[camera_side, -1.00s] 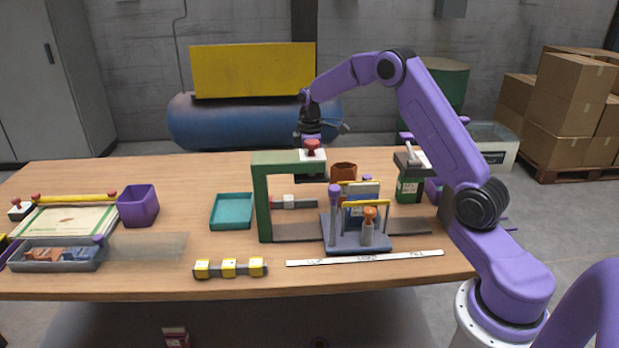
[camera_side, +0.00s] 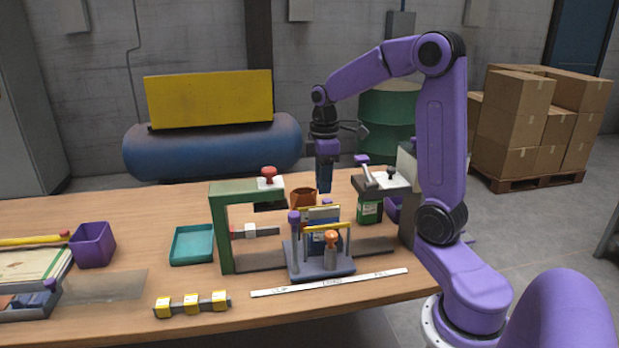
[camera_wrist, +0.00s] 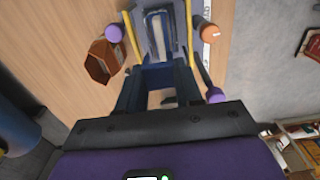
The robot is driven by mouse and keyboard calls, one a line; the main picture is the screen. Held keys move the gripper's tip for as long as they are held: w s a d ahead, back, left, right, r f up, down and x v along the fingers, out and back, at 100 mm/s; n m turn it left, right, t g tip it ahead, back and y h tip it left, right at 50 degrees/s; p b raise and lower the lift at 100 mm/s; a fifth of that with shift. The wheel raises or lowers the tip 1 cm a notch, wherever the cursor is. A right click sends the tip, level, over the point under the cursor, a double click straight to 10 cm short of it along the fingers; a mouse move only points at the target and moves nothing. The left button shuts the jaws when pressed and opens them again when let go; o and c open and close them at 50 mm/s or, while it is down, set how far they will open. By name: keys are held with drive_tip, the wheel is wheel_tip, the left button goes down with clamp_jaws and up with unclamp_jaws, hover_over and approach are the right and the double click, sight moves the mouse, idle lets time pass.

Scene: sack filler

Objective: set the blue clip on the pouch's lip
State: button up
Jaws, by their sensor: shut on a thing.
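The pouch (camera_side: 322,214) stands upright in a blue-grey holder (camera_side: 305,272) between yellow bars. It is blue with a pale upper part. The wrist view shows the pouch (camera_wrist: 158,32) ahead of the fingers. In the wrist view my gripper (camera_wrist: 158,100) is shut on the blue clip (camera_wrist: 165,76), a dark blue bar between the fingers. The clip is hard to tell from the blue fingers in the side view.
A green frame with a red knob (camera_side: 268,171) stands left of the holder. A brown-orange pot (camera_side: 303,197) is close behind it; a green can (camera_side: 369,211) is to the right. A teal tray (camera_side: 192,244) lies left. Purple and orange-topped posts rise around the pouch.

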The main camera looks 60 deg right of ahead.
sight(324, 208)
drive_tip(key=shift+s+f, duration=0.15)
drive_tip(key=shift+s, duration=0.1)
drive_tip(key=shift+f, duration=1.8)
drive_tip(key=shift+f, duration=0.25)
drive_tip(key=shift+f, duration=1.1)
drive_tip(key=shift+f, duration=0.1)
drive_tip(key=o, duration=1.1)
